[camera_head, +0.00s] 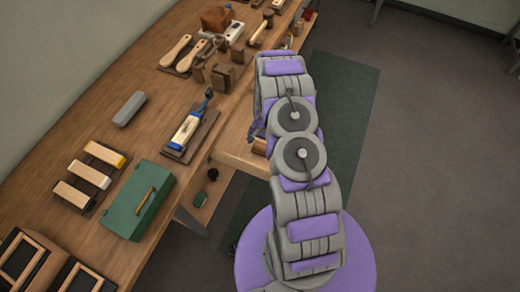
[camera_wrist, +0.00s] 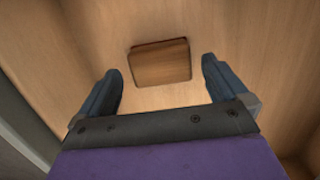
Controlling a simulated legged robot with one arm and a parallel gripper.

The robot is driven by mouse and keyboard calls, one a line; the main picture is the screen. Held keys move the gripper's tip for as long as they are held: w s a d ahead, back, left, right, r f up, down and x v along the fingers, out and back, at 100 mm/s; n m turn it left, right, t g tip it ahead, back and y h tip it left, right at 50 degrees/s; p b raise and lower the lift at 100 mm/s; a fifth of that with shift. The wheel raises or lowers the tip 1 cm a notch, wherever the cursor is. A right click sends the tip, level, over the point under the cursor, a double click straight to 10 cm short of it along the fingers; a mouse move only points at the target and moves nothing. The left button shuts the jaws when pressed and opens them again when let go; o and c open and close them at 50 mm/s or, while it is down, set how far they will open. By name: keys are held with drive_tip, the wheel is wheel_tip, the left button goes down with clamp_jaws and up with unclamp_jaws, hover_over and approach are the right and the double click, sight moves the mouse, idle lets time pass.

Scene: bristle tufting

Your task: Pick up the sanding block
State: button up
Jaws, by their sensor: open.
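A brown wooden block with rounded corners, which looks like the sanding block (camera_wrist: 160,62), lies on a pale wooden surface in the wrist view. My gripper (camera_wrist: 161,70) is open, with one dark finger on each side of the block's near part. Clear gaps show between the block and both fingers, and nothing is held. In the head view, a small brown piece, probably the same block (camera_head: 259,146), shows beside my arm in a pulled-out drawer (camera_head: 238,160). My arm hides most of the drawer and the gripper there.
The workbench (camera_head: 140,160) holds a grey block (camera_head: 129,108), a blue-handled brush (camera_head: 188,130), a green box (camera_head: 138,200) and several pale wooden brush parts. Drawer walls (camera_wrist: 35,85) rise close around the gripper. Open floor (camera_head: 430,120) lies right of my arm.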

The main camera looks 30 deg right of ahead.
sight(261, 146)
drive_tip(key=f, duration=0.2)
drive_tip(key=shift+d+f, duration=0.2)
drive_tip(key=shift+f, duration=0.2)
drive_tip(key=shift+s+f+b, duration=0.1)
drive_tip(key=shift+f+b, duration=0.1)
drive_tip(key=shift+b, duration=0.1)
drive_tip(key=shift+a+r, duration=0.15)
drive_tip(key=shift+a, duration=0.6)
drive_tip(key=shift+c, duration=2.1)
drive_tip(key=shift+d, duration=0.55)
drive_tip(key=c, duration=0.4)
drive_tip(key=shift+c, duration=0.7)
drive_tip(key=shift+a, duration=0.25)
drive_tip(key=shift+a+r, duration=0.1)
drive_tip(key=shift+r, duration=0.15)
wheel_tip(261, 146, up, 10)
drive_tip(key=shift+f+p, duration=0.25)
drive_tip(key=shift+p, duration=0.8)
